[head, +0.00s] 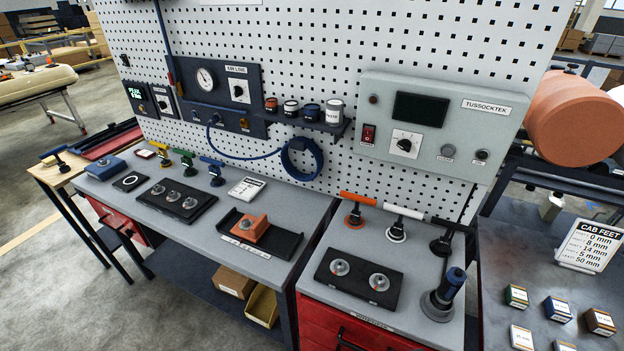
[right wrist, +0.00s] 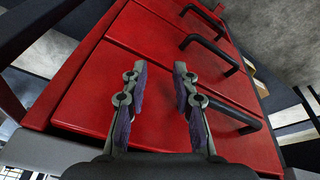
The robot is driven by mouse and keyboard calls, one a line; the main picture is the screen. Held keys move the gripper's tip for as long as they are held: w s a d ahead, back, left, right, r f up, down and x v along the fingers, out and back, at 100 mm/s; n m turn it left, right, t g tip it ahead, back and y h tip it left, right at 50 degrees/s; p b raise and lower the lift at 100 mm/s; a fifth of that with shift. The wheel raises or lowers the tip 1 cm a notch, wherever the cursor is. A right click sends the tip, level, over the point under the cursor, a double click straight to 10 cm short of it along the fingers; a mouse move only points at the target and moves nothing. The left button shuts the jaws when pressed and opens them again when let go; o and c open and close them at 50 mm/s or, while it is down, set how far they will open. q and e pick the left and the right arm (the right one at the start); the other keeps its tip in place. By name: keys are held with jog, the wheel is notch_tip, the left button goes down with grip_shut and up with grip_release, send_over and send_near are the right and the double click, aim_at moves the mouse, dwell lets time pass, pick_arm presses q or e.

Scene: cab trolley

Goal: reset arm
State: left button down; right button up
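My right gripper (right wrist: 159,72) shows in the right wrist view. Its two dark-padded fingers are apart, with nothing between them. Behind the fingers is a red drawer cabinet (right wrist: 125,45) with several black bar handles (right wrist: 208,52). One handle is close behind the right finger; I cannot tell whether they touch. Neither gripper shows in the head view, and my left gripper is in no frame.
In the head view a grey bench (head: 155,222) holds fixtures and coloured-handled tools. A red drawer trolley (head: 325,322) stands right of it, with a black two-puck tray (head: 357,288) on top. A pegboard (head: 300,40) rises behind. Open floor (head: 50,290) lies at left.

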jog(key=s+d+f+g+b, duration=0.1)
jog(key=s+f, duration=0.3)
jog(key=f, duration=0.5)
jog(key=s+d+f+b, duration=0.1)
jog(key=s+f, duration=0.2)
jog(key=f, duration=0.6)
jog(key=s+f, duration=1.1)
jog(key=s, duration=0.4)
jog(key=shift+f+g+b, duration=0.3)
jog(key=shift+f+g, duration=0.05)
jog(key=shift+g, duration=0.05)
jog(key=shift+d, duration=0.1)
